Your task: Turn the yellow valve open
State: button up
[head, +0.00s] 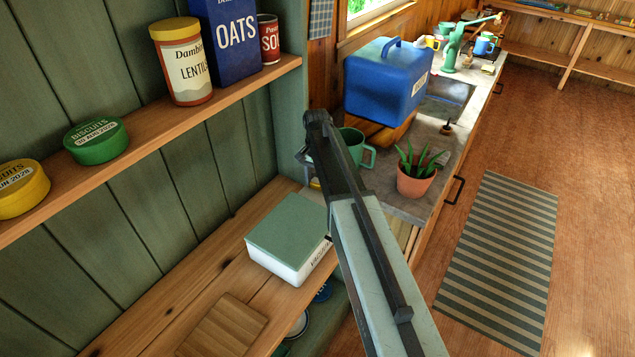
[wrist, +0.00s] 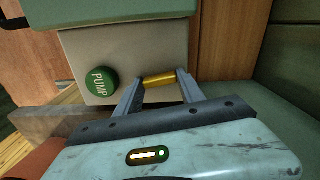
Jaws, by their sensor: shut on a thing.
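The yellow valve (wrist: 158,80) shows in the wrist view as a short brass-yellow bar in front of a beige box. My gripper (wrist: 159,83) is shut on it, with one grey finger at each end of the bar. The bar lies nearly level in the picture. In the head view my arm reaches towards the counter's near end, and my fingertips and their hold on the valve are hidden there.
A green PUMP button (wrist: 100,81) sits left of the valve. In the head view, a green mug (head: 357,150), a potted plant (head: 416,181) and a blue water container (head: 385,82) stand near my arm. A lidded white box (head: 286,262) lies on the lower shelf.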

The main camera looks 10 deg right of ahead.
aim_at(317, 184)
jog(key=n, duration=0.5)
jog(key=shift+n, duration=2.5)
jog(key=o, duration=1.4)
jog(key=shift+c, duration=0.2)
notch_tip(317, 184, up, 8)
jog(key=p, duration=0.8)
jog(key=shift+f, duration=0.1)
